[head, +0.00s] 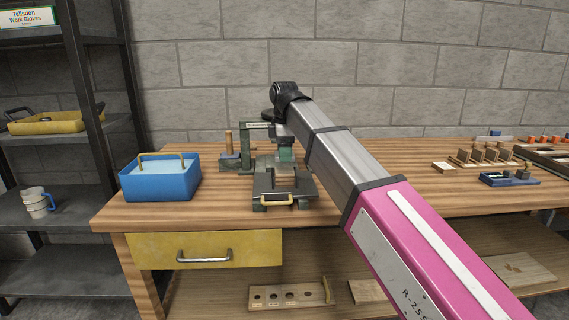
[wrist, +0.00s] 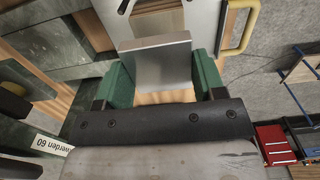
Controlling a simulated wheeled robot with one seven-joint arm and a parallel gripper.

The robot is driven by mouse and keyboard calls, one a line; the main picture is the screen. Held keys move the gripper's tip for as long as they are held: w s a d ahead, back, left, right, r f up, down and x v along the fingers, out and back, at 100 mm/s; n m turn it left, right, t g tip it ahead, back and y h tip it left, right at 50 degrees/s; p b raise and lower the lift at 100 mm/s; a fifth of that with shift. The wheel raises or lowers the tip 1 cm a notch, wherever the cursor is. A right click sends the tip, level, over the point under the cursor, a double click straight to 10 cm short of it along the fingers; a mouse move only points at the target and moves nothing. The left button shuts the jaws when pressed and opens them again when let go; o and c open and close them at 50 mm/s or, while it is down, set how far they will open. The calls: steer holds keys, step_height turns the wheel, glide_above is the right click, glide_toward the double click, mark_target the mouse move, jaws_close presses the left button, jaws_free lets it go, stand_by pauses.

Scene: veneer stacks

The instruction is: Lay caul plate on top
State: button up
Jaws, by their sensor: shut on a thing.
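My gripper (head: 286,154) has green fingers and is over the dark bed of a green-framed press (head: 246,150) on the bench. In the wrist view, my gripper (wrist: 163,72) is shut on a flat grey metal piece (wrist: 158,62), which looks like the caul plate. It sits between the two fingers. The dark press bed (head: 284,186) has a yellow handle (head: 276,199) at its front, and the handle also shows in the wrist view (wrist: 238,28). My arm and gripper hide much of the bed. I cannot tell whether the plate touches anything below it.
A blue bin (head: 160,183) with a yellow handle stands on the bench (head: 220,212) to the left. Small wooden racks (head: 485,158) and a blue tool (head: 509,179) lie at the right. Dark shelving (head: 88,100) stands at the far left.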

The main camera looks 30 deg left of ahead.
mark_target(285, 170)
steer(key=shift+f, duration=1.9)
steer(key=shift+f, duration=0.1)
steer(key=o, duration=1)
step_height(285, 170, up, 12)
steer(key=shift+r, duration=0.15)
